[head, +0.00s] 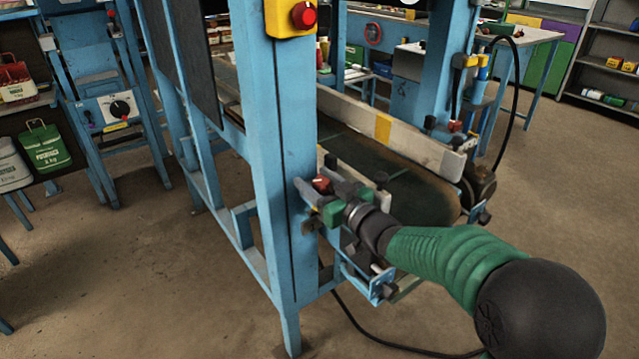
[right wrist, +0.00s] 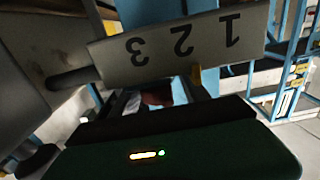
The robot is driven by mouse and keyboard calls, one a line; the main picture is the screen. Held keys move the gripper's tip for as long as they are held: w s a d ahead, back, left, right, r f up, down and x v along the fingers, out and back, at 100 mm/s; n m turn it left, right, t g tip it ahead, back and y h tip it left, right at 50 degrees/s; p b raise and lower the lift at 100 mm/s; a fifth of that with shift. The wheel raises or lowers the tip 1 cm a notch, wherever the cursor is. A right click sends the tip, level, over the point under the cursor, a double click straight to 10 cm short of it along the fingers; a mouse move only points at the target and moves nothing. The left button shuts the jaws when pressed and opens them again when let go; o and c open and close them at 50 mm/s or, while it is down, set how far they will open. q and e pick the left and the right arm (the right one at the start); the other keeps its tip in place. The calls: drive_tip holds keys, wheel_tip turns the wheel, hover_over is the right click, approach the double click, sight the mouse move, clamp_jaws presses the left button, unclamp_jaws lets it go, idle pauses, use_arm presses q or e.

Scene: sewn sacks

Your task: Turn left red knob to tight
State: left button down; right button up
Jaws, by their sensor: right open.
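A small red knob (head: 321,183) sits at the near side of the conveyor, beside the blue post. My right gripper (head: 314,198) is at this knob, with its jaws open; I cannot tell whether they touch it. In the right wrist view a dull reddish patch (right wrist: 155,97), likely the knob, shows beyond my dark gripper body, partly hidden. My left gripper is not in view.
The blue post (head: 285,150) stands close to my right gripper. The conveyor belt (head: 415,190) runs behind it. A red button (head: 304,15) on a yellow box is higher up. A plate numbered 1, 2, 3 (right wrist: 180,45) crosses the wrist view. Open floor lies left.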

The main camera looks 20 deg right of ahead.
drive_tip(key=shift+d, duration=0.5)
drive_tip(key=shift+c, duration=0.7)
drive_tip(key=shift+f, duration=0.1)
drive_tip(key=shift+c, duration=1.2)
drive_tip(key=shift+s+a, duration=0.1)
drive_tip(key=shift+a, duration=0.15)
drive_tip(key=c, duration=0.5)
drive_tip(key=shift+c, duration=1.2)
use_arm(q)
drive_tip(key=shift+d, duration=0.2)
use_arm(e)
clamp_jaws()
drive_tip(key=shift+d, duration=0.1)
